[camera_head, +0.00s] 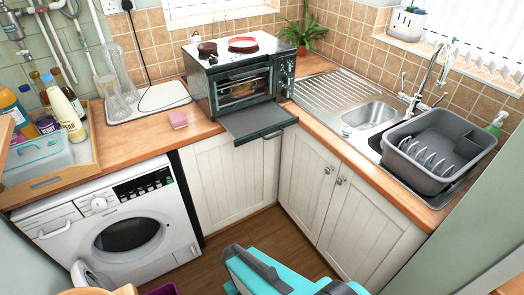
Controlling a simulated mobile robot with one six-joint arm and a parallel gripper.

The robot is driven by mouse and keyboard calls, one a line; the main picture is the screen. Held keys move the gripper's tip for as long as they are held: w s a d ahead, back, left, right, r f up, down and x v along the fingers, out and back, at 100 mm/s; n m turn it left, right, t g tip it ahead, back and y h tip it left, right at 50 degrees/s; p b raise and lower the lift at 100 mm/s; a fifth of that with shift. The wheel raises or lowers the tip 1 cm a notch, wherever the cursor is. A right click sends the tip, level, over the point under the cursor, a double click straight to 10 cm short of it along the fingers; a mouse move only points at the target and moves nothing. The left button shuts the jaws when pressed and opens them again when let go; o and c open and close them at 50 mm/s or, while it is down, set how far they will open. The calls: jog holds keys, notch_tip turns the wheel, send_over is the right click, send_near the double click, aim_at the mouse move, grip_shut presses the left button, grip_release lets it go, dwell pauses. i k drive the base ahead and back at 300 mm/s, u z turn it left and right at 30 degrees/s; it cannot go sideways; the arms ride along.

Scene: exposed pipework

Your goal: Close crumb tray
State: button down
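A toaster oven (240,80) stands in the counter corner, with a glass front and knobs on its right side. The crumb tray (258,119), a dark flat panel, sticks out from the oven's base. It reaches past the counter's front edge, over the white cabinet, with a dark handle along its front edge. The oven's glass door above it looks shut. Teal and dark grey parts at the bottom of the picture seem to be my own arm. My gripper's fingers do not show, and nothing of mine touches the tray.
A pink sponge (178,120) lies on the counter left of the oven. A grey dish rack (438,150) stands by the sink (368,113) at right. A washing machine (120,228) is at left. The floor (240,235) before the cabinets shows clear room.

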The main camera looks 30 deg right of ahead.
aim_at(246, 126)
jog(key=u, duration=0.3)
jog(key=k, duration=0.5)
jog(key=u, duration=0.5)
jog(key=k, duration=1.05)
jog(key=z, duration=0.15)
jog(key=i, duration=0.9)
jog(key=u, duration=0.05)
